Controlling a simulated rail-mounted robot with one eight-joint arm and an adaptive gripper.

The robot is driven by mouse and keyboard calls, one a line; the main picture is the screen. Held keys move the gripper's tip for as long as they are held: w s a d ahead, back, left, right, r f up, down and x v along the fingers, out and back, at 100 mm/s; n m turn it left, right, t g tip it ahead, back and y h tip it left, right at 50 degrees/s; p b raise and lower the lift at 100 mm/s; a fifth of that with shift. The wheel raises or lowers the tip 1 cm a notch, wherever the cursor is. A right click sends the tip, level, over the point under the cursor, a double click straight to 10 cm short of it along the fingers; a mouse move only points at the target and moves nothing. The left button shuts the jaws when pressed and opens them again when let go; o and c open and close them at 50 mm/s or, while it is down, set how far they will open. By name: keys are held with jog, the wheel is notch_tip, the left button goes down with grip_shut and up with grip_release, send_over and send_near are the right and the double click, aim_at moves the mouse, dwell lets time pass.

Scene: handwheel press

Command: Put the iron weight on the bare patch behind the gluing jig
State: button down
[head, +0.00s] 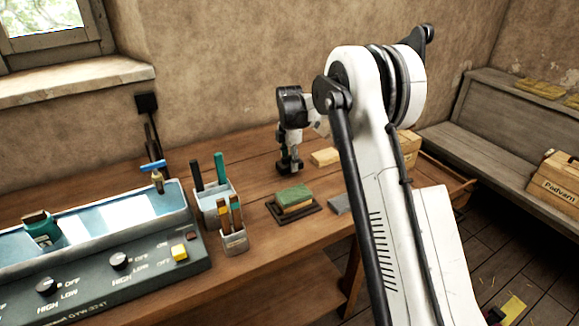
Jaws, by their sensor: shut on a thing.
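My gripper (290,157) points down over the back part of the bench. It is shut on a small dark thing, the iron weight (289,168), which is hard to tell apart from the dark fingers. The likely gluing jig (280,215) is a dark flat frame on the bench, holding a block with a green top (294,195). My gripper and the weight are behind this jig in the picture. Whether the weight touches the wood is too small to tell.
A pale wooden block (325,156) lies right of my gripper. A grey flat piece (341,203) lies right of the jig, partly behind my arm. Tool holders (234,242) and a control box (120,262) stand left. Bare bench (255,165) shows left of my gripper.

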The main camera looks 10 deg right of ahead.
jog(key=shift+f, duration=1)
jog(key=shift+f, duration=0.15)
jog(key=c, duration=1)
grip_release()
jog(key=shift+o, duration=0.2)
